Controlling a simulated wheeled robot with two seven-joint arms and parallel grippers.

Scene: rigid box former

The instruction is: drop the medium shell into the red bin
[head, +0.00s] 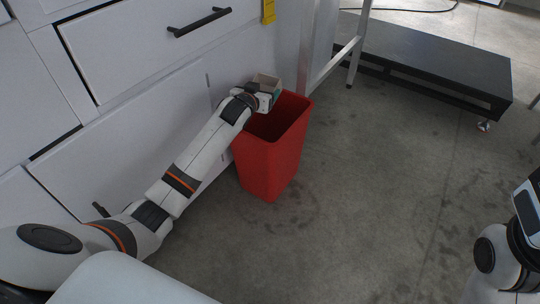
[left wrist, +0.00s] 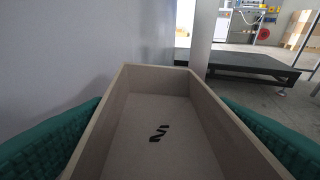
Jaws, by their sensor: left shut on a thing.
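The red bin (head: 272,160) stands on the floor against the white drawer front in the head view, its opening facing up. My left gripper (head: 268,93) is over the bin's far rim, shut on the shell. The shell (head: 265,79) is a tan, open-topped box. In the left wrist view the shell (left wrist: 160,125) fills the middle, empty, with a dark mark on its floor and a green finger pad on each side. My right arm shows at the right edge of the head view, but its gripper is out of view.
White drawers (head: 150,45) with dark handles stand behind and left of the bin. A low black platform (head: 430,62) stands at the upper right, beside a white-legged frame (head: 345,50). The grey floor (head: 390,190) right of the bin is clear.

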